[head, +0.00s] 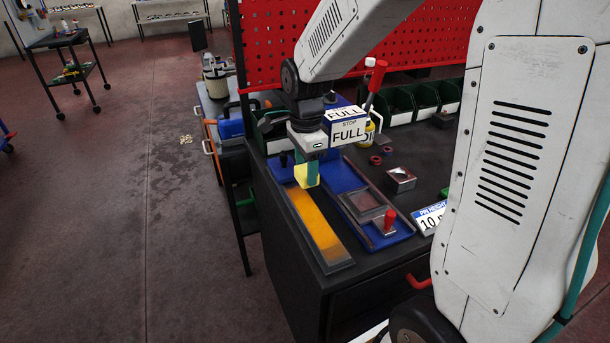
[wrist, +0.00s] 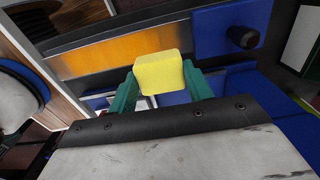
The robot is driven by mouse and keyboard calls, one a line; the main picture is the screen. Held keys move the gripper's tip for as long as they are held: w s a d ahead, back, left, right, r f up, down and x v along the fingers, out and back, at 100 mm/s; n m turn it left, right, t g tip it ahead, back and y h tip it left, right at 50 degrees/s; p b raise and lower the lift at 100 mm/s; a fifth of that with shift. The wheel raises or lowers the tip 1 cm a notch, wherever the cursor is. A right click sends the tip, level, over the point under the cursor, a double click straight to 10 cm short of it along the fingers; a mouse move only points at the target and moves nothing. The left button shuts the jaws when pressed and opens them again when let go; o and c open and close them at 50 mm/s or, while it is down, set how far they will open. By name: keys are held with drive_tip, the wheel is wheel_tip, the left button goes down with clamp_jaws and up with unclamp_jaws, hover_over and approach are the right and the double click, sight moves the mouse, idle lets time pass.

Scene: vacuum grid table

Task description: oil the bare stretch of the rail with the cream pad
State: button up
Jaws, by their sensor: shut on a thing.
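My gripper (head: 307,165) is shut on the cream pad (head: 306,176), which looks pale yellow. In the wrist view the pad (wrist: 158,73) sits between my green fingers (wrist: 161,88) and covers part of the rail's edge. The rail (head: 334,263) is a flat grey strip along the table's left side. An orange oily stretch (head: 315,222) covers much of it; its near end looks grey and bare. In the wrist view the orange stretch (wrist: 120,52) fades to grey toward the pad's right. The pad is at the rail's far end; contact is unclear.
A blue tray (head: 405,232) with dark plates and a red knob (head: 390,221) lies right of the rail. A white FULL sign (head: 348,133) stands behind my gripper. A metal block (head: 400,180) and green bins (head: 425,97) are farther right. Open floor lies left.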

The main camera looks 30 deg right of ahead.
drive_tip(key=shift+r, duration=2.05)
